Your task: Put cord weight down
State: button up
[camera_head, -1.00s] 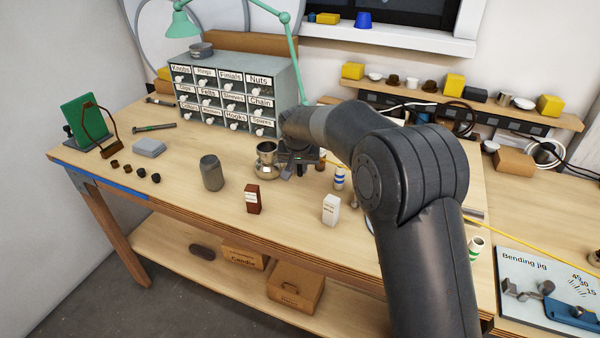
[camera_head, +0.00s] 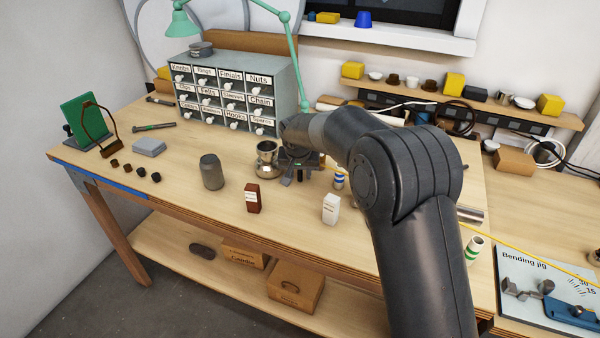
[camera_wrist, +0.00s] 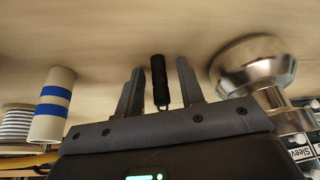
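A small dark ribbed cylinder (camera_wrist: 160,82), which I take to be the cord weight, is between the fingers of my gripper (camera_wrist: 160,90) in the wrist view. A gap shows on each side of it, so the fingers are open around it and not pressed on it. The bench top is close behind it; whether it rests on the bench is unclear. In the head view my gripper (camera_head: 300,172) is low over the bench, just right of a shiny metal cup (camera_head: 267,163), and the cylinder is hard to make out there.
The cup also shows in the wrist view (camera_wrist: 252,68). A white cylinder with blue bands (camera_wrist: 52,105) stands on the other side. Nearer the front edge are a grey can (camera_head: 211,172), a red-brown box (camera_head: 253,198) and a white box (camera_head: 331,209). Labelled drawers (camera_head: 235,92) stand behind.

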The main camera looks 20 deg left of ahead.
jog(key=v, duration=1.2)
jog(key=shift+r, duration=0.15)
jog(key=s+d+r+m, duration=0.1)
jog(key=s+d+r, duration=0.2)
jog(key=d, duration=0.6)
jog(key=s+d+r, duration=0.3)
jog(key=d, duration=0.6)
jog(key=s+d+r+m, duration=0.1)
jog(key=s+d+r, duration=0.2)
jog(key=d, duration=0.5)
jog(key=s+d+f, duration=0.2)
jog(key=s+d, duration=0.6)
jog(key=s, duration=0.2)
jog(key=s+d+f+m+t+h, duration=0.1)
jog(key=s+d+f, duration=0.1)
jog(key=s+d, duration=0.7)
jog(key=shift+s+d+f+m, duration=0.3)
jog(key=shift+s+f, duration=0.1)
jog(key=shift+s, duration=0.4)
